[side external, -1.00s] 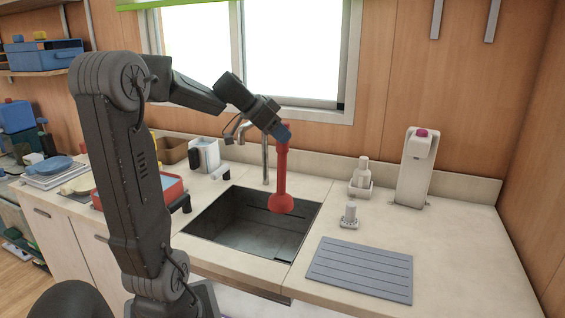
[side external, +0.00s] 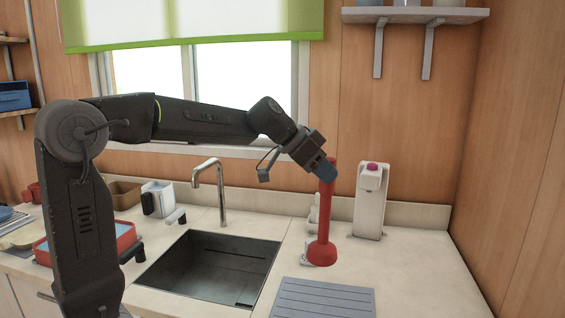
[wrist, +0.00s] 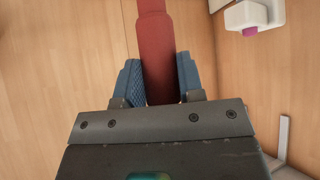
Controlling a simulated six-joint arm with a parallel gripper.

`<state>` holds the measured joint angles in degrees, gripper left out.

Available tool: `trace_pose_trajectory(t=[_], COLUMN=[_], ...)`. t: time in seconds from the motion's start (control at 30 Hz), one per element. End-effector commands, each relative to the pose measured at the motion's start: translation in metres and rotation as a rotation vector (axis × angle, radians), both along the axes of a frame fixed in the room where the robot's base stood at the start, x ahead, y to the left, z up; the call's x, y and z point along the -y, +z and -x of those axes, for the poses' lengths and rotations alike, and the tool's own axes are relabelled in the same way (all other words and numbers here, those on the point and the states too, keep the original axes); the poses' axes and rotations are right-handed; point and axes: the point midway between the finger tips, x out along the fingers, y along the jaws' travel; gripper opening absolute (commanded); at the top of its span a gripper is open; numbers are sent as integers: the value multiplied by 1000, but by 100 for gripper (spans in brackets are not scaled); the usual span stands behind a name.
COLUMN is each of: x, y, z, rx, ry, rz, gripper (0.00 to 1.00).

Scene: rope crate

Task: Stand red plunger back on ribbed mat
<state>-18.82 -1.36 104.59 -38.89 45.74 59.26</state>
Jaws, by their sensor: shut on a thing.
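The red plunger (side external: 323,215) hangs almost upright, cup down, to the right of the sink in the side view. My gripper (side external: 326,172) is shut on the top of its handle with blue fingers. In the wrist view the red handle (wrist: 156,60) runs between the two blue fingers. The cup (side external: 321,253) appears above the counter behind the mat; I cannot tell its exact height. The grey ribbed mat (side external: 322,300) lies on the counter in front of the plunger, partly cut off by the bottom edge of the picture.
The sink (side external: 210,266) with its tap (side external: 219,190) is to the left. A white dispenser with a pink top (side external: 370,205) stands behind right. Small white bottles (side external: 312,222) are partly hidden behind the plunger. The counter (side external: 410,275) right of the mat is clear.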

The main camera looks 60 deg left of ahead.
Motion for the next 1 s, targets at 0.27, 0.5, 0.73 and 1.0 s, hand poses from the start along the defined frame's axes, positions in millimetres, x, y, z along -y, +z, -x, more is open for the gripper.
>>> trace_pose_trajectory(t=[0.27, 0.5, 0.73, 1.0], x=[51, 50, 49, 49], y=[-8, -42, -49, -50], z=[-11, -11, -11, -10], rx=[10, 12, 15, 12], ry=[-60, -58, -58, -65], rz=[8, 8, 7, 5], gripper=[0, 0, 0, 0])
